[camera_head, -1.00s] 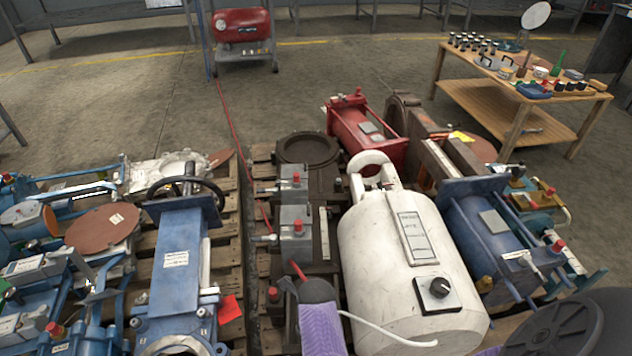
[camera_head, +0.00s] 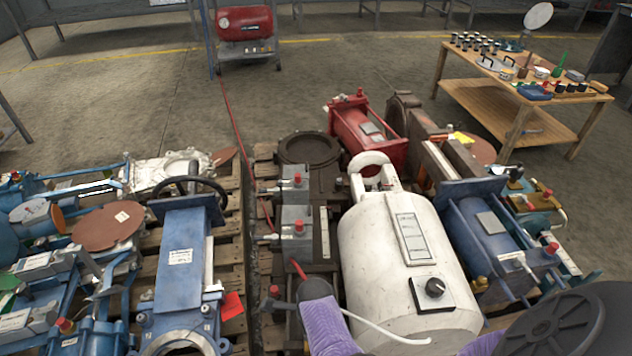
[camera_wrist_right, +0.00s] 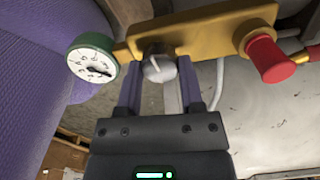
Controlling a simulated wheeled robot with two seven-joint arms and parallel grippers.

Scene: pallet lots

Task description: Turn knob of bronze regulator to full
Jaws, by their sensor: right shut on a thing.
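The bronze regulator (camera_wrist_right: 215,35) is a gold-coloured body in the right wrist view. A grey knob (camera_wrist_right: 158,68) with a pale ridge sits on its front. A green-rimmed white gauge (camera_wrist_right: 92,62) with a dark needle is at its left end, and a red cap (camera_wrist_right: 268,58) is at its right. My right gripper (camera_wrist_right: 160,80) has its two purple-grey fingers on either side of the knob and is shut on it. I cannot pick out the regulator or my right gripper's fingers in the head view. My left gripper is not in view.
A purple patterned surface (camera_wrist_right: 35,70) is close on the left in the wrist view. The head view shows a white tank (camera_head: 385,250) with its own black knob, blue valves (camera_head: 180,265) on pallets, and a wooden table (camera_head: 520,125) behind. Open floor lies beyond.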

